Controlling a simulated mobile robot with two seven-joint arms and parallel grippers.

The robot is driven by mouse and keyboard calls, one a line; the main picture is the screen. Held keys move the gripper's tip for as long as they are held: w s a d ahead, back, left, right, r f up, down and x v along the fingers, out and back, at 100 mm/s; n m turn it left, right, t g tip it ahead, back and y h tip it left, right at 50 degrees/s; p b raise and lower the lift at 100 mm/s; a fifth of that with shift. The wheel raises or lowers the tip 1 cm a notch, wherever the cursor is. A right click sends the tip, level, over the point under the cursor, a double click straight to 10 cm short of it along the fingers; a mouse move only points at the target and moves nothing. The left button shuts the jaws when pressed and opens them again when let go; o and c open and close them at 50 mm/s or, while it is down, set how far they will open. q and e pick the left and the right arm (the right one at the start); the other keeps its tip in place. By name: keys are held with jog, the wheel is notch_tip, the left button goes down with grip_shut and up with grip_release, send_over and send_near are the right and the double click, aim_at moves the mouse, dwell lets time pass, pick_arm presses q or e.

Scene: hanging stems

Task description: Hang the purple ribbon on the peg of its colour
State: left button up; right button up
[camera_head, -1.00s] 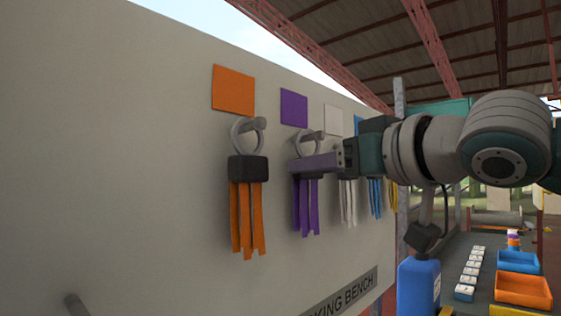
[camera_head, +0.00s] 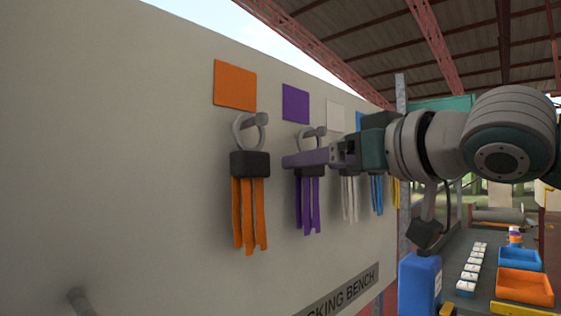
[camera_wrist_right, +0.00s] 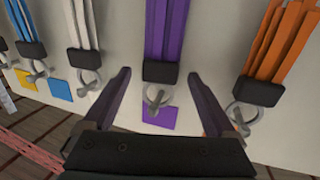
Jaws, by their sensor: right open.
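The purple ribbon (camera_head: 308,206) hangs from the wall, its ring (camera_head: 306,139) around the peg (camera_head: 318,131) below the purple square (camera_head: 295,104). Its strips hang straight down from a dark block. In the right wrist view, which is upside down, the ribbon (camera_wrist_right: 165,30), its block (camera_wrist_right: 160,72) and the purple square (camera_wrist_right: 160,117) show. My right gripper (camera_wrist_right: 158,74) is open, with one finger on each side of the block and a gap to both. In the head view the right gripper (camera_head: 291,161) partly hides the block. My left gripper is not in view.
An orange ribbon (camera_head: 250,212) hangs on the peg to the left, close to my right fingers. White (camera_head: 349,198), blue (camera_head: 377,195) and yellow (camera_head: 396,192) ribbons hang to the right. Bins and a blue container (camera_head: 419,285) stand lower right.

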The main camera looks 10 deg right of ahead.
jog(key=f+b+v, duration=0.1)
jog(key=b+v, duration=0.2)
jog(key=v, duration=0.6)
jog(key=s+a+f+m+g+h+p, duration=0.1)
jog(key=s+f+g+h, duration=0.15)
jog(key=f, duration=0.65)
jog(key=s+f+g+h+p, duration=0.15)
jog(key=s+f, duration=0.25)
jog(key=f, duration=0.5)
jog(key=s+d+f+m+g+h, duration=0.1)
jog(key=s+f+g, duration=0.3)
jog(key=s+f, duration=0.45)
jog(key=s+d+f+m+g+h, duration=0.15)
jog(key=s+f+g, duration=0.4)
jog(key=s, duration=0.65)
notch_tip(320, 180, up, 38)
jog(key=w+t+p, duration=0.1)
jog(key=p, duration=3.7)
jog(key=shift+f+n, duration=0.25)
jog(key=shift+n, duration=0.2)
jog(key=shift+w, duration=0.1)
